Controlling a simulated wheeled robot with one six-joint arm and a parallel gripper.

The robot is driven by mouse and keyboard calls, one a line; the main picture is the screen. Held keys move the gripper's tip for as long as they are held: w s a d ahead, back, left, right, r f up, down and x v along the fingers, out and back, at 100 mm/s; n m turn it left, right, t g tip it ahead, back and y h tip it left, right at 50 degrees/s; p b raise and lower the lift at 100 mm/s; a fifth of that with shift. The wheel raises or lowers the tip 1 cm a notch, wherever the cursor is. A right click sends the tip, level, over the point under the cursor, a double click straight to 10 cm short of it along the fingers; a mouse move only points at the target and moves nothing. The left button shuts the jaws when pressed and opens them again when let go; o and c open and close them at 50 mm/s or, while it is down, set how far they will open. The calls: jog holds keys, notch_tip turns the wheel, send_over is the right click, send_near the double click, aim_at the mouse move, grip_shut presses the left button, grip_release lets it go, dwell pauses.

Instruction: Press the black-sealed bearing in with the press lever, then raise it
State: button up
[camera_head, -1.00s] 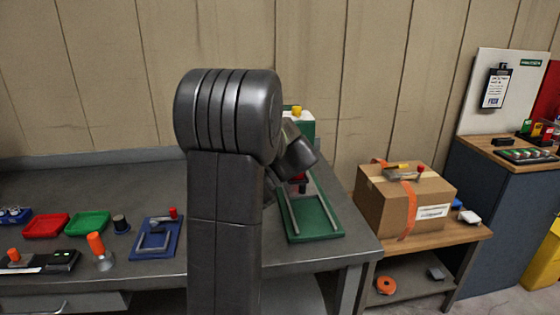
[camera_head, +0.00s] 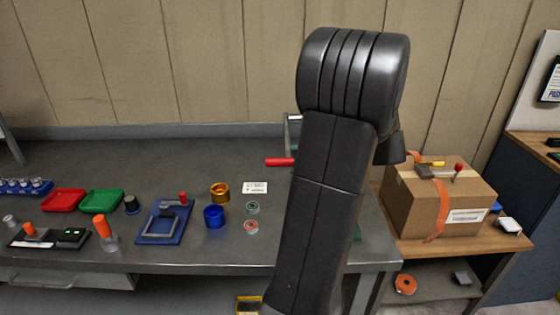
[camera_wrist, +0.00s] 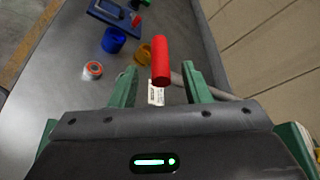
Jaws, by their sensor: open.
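The red handle of the press lever (camera_head: 280,161) sticks out to the left from behind my arm in the head view. In the wrist view the red handle (camera_wrist: 160,60) lies between and just ahead of the green fingers of my gripper (camera_wrist: 157,84), which is open. The fingers appear apart from it. A green-ringed bearing (camera_head: 252,207) and a red-ringed bearing (camera_head: 251,227) lie on the bench. I cannot make out a black-sealed bearing.
A gold cup (camera_head: 220,191), a blue cup (camera_head: 214,217) and a white card (camera_head: 255,187) stand or lie near the bearings. A blue fixture (camera_head: 165,222), green tray (camera_head: 101,202) and red tray (camera_head: 63,200) are further left. A cardboard box (camera_head: 440,203) stands right of the bench.

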aim_at(286, 161)
jog(key=x, duration=0.6)
jog(key=shift+w+a+f, duration=0.1)
jog(key=shift+a, duration=0.15)
grip_shut()
